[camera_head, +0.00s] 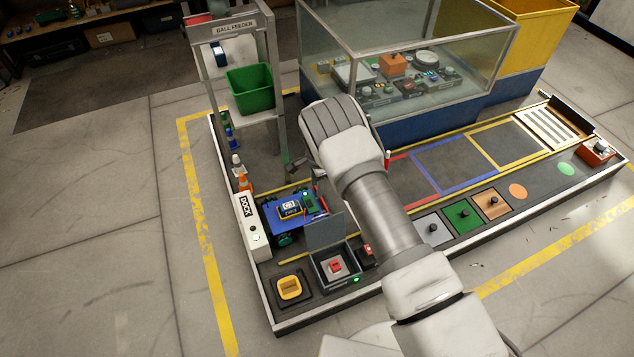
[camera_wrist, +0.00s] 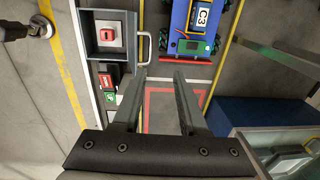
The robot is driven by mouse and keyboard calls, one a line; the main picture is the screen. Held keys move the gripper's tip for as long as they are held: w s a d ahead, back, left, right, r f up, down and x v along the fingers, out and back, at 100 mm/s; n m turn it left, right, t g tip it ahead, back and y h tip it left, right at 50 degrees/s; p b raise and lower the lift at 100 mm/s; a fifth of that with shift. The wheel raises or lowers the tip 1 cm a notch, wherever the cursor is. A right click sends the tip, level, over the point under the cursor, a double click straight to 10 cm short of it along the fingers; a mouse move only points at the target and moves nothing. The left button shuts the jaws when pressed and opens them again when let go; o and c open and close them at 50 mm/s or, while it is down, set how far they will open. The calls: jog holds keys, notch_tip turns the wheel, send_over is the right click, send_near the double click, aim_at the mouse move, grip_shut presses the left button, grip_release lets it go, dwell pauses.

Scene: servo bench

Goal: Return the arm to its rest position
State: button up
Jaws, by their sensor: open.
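My arm (camera_head: 385,225) reaches up from the bottom right over the bench in the head view, and its bulky wrist end hides part of the bench. My gripper (camera_wrist: 158,78) shows in the wrist view with its two grey fingers apart and nothing between them. The fingers point over the bench surface beside a grey box with a red button (camera_wrist: 108,37) and a blue cart (camera_wrist: 195,22) labelled C3. In the head view the fingers are mostly hidden behind the wrist.
A ball feeder frame with a green bin (camera_head: 250,88) stands left of my wrist. A glass case (camera_head: 465,75) on a blue base stands behind it. Open floor (camera_head: 90,250) lies left.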

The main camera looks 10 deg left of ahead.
dwell(0.5)
jog(key=w+d+r+n+t+y, duration=0.1)
jog(key=d+r, duration=0.3)
jog(key=r, duration=0.8)
jog(key=w+d+r+n, duration=0.1)
jog(key=d+r, duration=0.3)
jog(key=r, duration=0.9)
jog(key=s+d+r+n+t, duration=0.1)
jog(key=s+d+r+n, duration=0.1)
jog(key=s+d+r, duration=0.65)
jog(key=s+d+r+n+t, duration=0.1)
jog(key=s+d+r+n, duration=0.35)
jog(key=r, duration=0.75)
jog(key=s+d+r+n+t, duration=0.1)
jog(key=s+d, duration=0.2)
jog(key=s, duration=0.3)
jog(key=s+d+r+h, duration=0.1)
jog(key=s+d, duration=0.1)
jog(key=s, duration=0.5)
jog(key=s+d+r+n+t, duration=0.1)
jog(key=s+d, duration=0.2)
jog(key=s, duration=0.3)
notch_tip(320, 180, up, 21)
jog(key=p, duration=2.2)
jog(key=shift+s+r, duration=0.15)
jog(key=shift+s, duration=0.25)
